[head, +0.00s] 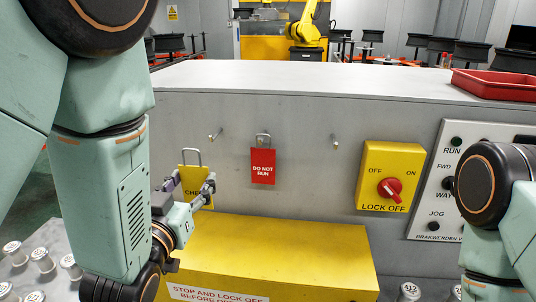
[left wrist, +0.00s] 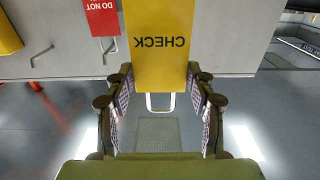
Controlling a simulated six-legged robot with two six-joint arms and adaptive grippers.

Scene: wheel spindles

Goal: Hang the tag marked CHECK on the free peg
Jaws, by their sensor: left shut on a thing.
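The yellow CHECK tag (head: 190,182) has a metal loop on top and is held upright in front of the grey panel, left of the pegs. My left gripper (head: 209,190) is shut on it. In the left wrist view the tag (left wrist: 160,60) appears upside down between the fingers (left wrist: 160,105), loop hanging clear of any peg. A bare peg (head: 215,135) is at the left and another bare peg (head: 335,142) at the right. The middle peg carries the red DO NOT RUN tag (head: 263,168). My right gripper is out of view.
A yellow lock-off box (head: 390,165) with a red knob and a control plate (head: 445,150) are on the panel at right. A yellow ledge (head: 275,245) juts out below the pegs. A red tray (head: 495,83) sits on top.

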